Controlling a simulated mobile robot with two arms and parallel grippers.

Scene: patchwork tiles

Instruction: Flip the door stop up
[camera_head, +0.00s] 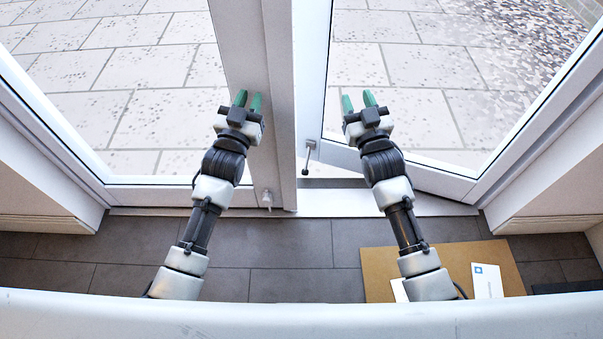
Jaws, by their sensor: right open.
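A small metal door stop with a dark tip (307,158) is on the lower left corner of the right door leaf, its arm pointing down. A second small pale fitting (267,199) sits low on the left door leaf; its kind is hard to tell. My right gripper (358,101) has green fingers spread apart with nothing between them. It is above and to the right of the door stop in the picture, apart from it. My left gripper (248,101) also has its green fingers parted and empty, in front of the left door's frame post.
The right glass door (402,178) stands ajar, with a gap at the middle post (282,110). Brown cardboard (455,262) with a white card (487,281) lies on the dark tiled floor (290,245). Pale paving lies beyond the glass.

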